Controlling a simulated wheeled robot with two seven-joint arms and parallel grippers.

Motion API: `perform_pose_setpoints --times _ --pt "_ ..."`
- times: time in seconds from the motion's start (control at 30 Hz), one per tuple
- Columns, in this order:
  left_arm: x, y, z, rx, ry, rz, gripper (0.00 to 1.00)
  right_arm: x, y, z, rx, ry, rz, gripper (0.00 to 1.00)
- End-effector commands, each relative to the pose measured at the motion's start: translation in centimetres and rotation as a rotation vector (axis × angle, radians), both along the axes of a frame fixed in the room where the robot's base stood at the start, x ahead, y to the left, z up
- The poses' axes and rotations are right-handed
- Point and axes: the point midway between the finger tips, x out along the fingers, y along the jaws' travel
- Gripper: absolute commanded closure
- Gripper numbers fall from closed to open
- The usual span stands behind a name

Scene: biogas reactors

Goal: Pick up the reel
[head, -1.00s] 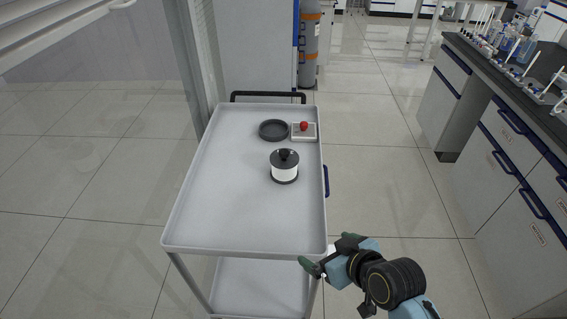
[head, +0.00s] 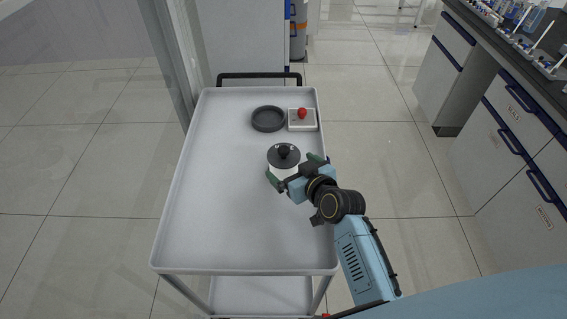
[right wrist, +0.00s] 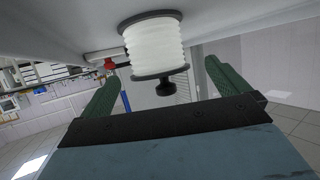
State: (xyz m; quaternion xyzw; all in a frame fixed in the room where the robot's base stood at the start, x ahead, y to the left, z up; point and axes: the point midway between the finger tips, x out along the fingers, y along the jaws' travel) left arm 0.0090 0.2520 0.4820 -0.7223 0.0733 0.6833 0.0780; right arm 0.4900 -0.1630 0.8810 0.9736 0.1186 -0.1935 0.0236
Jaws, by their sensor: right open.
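The reel (head: 283,156) has a white wound body between dark end discs and a black knob on top. It stands upright on the grey trolley top (head: 205,200). My right gripper (head: 296,170) is open at the near right side of the reel, with one finger on each side of its front. In the right wrist view, the reel (right wrist: 153,44) shows upside down beyond and between the green fingertips, with gaps to both. My left gripper is not in view.
A black handle (head: 258,76) is at the trolley's far end. The left and near parts of the trolley top are clear. A lab bench (head: 500,130) stands at right.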

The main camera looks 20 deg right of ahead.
Motion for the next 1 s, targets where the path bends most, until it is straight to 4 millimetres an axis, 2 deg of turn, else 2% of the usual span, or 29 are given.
perform_pose_setpoints --times 0.17,0.3,0.5,0.8,0.83,1.0 --pt "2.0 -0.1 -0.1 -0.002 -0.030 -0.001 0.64 1.0 0.2 -0.4 0.001 -0.001 0.000 0.00" --pt "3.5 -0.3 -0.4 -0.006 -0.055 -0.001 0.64 2.8 0.5 -1.0 0.002 -0.001 0.001 0.00" --pt "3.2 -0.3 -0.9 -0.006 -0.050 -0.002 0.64 5.0 0.9 -1.9 0.001 0.000 0.000 0.00" --pt "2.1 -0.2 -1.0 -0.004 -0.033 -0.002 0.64 5.3 1.0 -2.1 0.000 0.001 0.000 0.00" --pt "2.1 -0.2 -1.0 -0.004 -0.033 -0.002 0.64 5.3 1.0 -2.0 0.000 0.001 0.000 0.01" --pt "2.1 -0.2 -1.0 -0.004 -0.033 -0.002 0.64 5.3 1.0 -2.1 0.000 0.001 0.000 0.24"
